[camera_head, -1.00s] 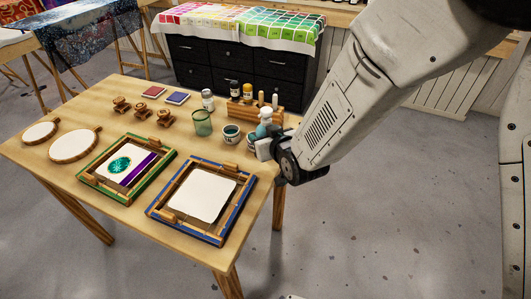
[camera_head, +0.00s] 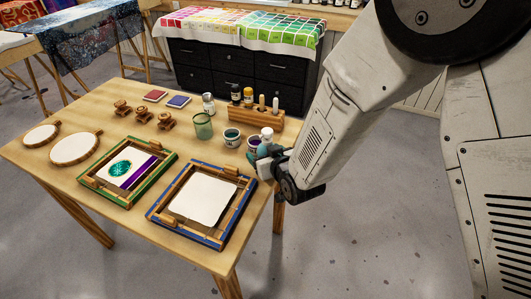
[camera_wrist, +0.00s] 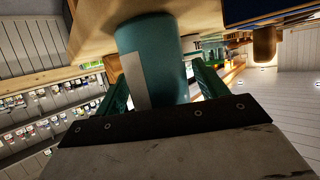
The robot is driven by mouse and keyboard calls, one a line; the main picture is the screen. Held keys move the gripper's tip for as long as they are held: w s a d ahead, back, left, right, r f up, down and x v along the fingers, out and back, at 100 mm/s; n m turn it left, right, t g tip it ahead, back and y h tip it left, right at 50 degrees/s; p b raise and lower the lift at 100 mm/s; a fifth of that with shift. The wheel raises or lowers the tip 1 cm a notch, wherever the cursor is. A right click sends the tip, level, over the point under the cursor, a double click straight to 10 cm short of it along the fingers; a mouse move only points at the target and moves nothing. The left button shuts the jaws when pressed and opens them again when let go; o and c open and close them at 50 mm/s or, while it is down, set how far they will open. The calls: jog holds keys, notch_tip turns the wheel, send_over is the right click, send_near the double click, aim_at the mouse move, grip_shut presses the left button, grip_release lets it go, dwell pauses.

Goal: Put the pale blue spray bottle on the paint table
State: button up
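The pale blue spray bottle (camera_head: 267,134) is at the right edge of the paint table (camera_head: 112,224), its white top showing and its lower part mostly hidden by my gripper. My gripper (camera_head: 263,158) is shut on it. In the wrist view the bottle (camera_wrist: 155,52) looks teal with a pale label strip, and a green finger lies on each side of it. The bottle looks about upright in the head view. I cannot tell whether its base touches the table.
Close by stand paint jars (camera_head: 232,137), a green glass (camera_head: 203,125) and a wooden bottle rack (camera_head: 255,116). A blue-edged frame (camera_head: 230,222) lies just in front, a green-edged frame (camera_head: 92,178) left of it. Bare wood shows between the jars and the frames.

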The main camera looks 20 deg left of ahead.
jog(key=shift+r, duration=0.15)
jog(key=v, duration=1.2)
jog(key=w+d+r+m+g+h, duration=0.1)
jog(key=d+r+m+h, duration=0.3)
jog(key=d, duration=0.6)
jog(key=w+d+r+g+h, duration=0.1)
jog(key=d+r+g+h, duration=0.1)
jog(key=d+r, duration=0.6)
jog(key=s+d+r+m+g+h, duration=0.1)
jog(key=s+d+r+m+g, duration=0.1)
jog(key=s+d, duration=0.7)
jog(key=s+d+r+m+g+h, duration=0.2)
jog(key=s+d+r, duration=0.3)
jog(key=s+d, duration=0.5)
jog(key=shift+s+d+m+g, duration=0.2)
jog(key=shift+s+m+g, duration=0.1)
jog(key=shift+s+g, duration=0.45)
